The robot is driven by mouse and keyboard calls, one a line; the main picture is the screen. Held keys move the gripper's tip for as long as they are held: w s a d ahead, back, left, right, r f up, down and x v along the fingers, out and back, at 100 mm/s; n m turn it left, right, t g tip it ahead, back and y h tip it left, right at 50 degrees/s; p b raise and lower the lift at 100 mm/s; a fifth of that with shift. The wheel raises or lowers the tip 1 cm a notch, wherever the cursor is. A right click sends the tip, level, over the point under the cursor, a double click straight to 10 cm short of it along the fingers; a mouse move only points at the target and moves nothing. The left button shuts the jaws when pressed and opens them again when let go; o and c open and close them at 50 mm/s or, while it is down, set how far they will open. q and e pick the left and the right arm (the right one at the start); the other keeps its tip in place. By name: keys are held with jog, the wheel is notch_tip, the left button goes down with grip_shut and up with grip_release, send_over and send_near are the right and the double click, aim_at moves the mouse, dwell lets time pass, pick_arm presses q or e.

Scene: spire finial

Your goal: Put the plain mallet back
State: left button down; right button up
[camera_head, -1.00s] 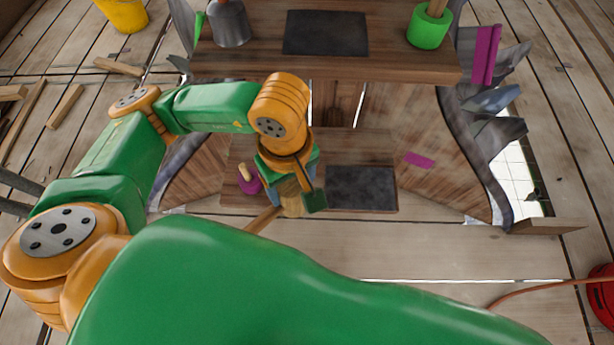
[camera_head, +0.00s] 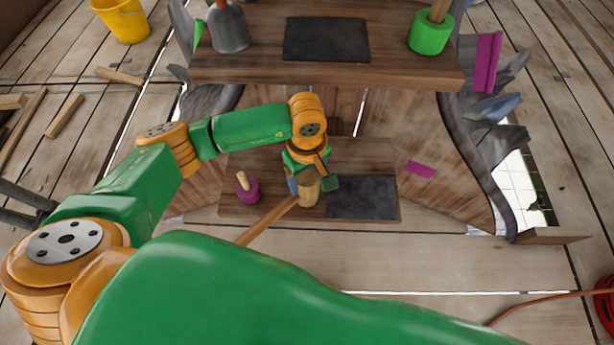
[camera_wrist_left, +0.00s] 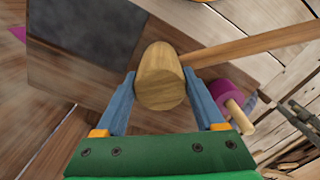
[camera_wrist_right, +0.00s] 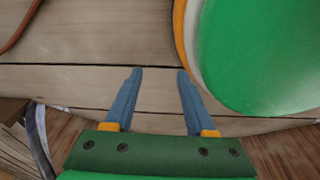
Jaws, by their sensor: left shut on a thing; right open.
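The plain mallet (camera_head: 308,192) has a bare wooden head and a long wooden handle. My left gripper (camera_wrist_left: 162,85) is shut on its head, with one blue finger on each side. The handle points to the lower left in the head view. The head is at the left edge of a dark square pad (camera_head: 362,198) on the lower wooden shelf (camera_head: 255,212); I cannot tell if it touches the shelf. In the left wrist view the pad (camera_wrist_left: 90,35) lies beside the head. My right gripper (camera_wrist_right: 159,73) is open and empty above floor planks.
A purple mallet (camera_head: 247,190) stands left of the held one on the lower shelf.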

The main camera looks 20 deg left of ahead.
pick_arm(q)
grip_release()
jog(key=shift+r, duration=0.1)
notch_tip(320, 180, up, 12)
jog(key=p, duration=0.2)
pick_arm(e)
jog(key=shift+s+a+r, duration=0.35)
jog(key=shift+s+r, duration=0.4)
jog(key=shift+r, duration=0.05)
jog(key=shift+w, duration=0.15)
